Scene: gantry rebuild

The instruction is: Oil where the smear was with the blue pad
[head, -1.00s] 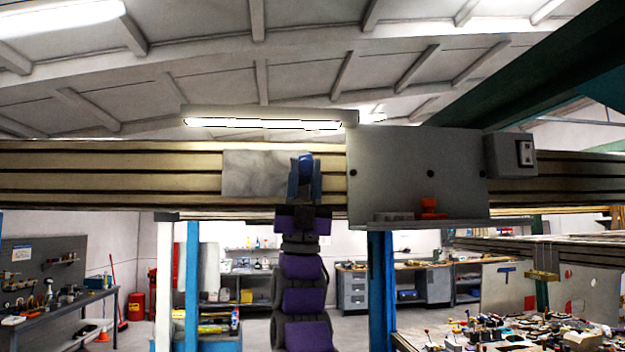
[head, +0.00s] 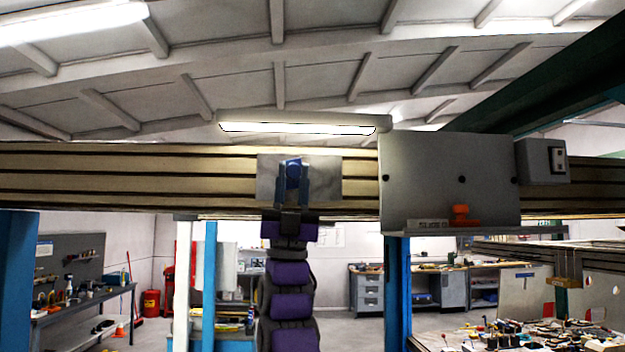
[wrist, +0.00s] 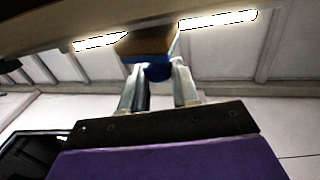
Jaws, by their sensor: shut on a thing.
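My gripper (head: 292,180) is raised in front of the beam and shut on the blue pad (head: 293,168). In the wrist view the blue pad (wrist: 160,72) sits between the two fingers, with a brown face towards the beam. Behind it, the beam (head: 120,180) carries a plain grey metal patch (head: 325,178). The pad is over the left-middle part of this patch and hides some of it. I cannot tell whether the pad touches the surface. No distinct smear shows on the visible part of the patch.
A grey plate (head: 450,165) with a ledge stands right of the patch. Blue posts (head: 397,290) stand below the beam.

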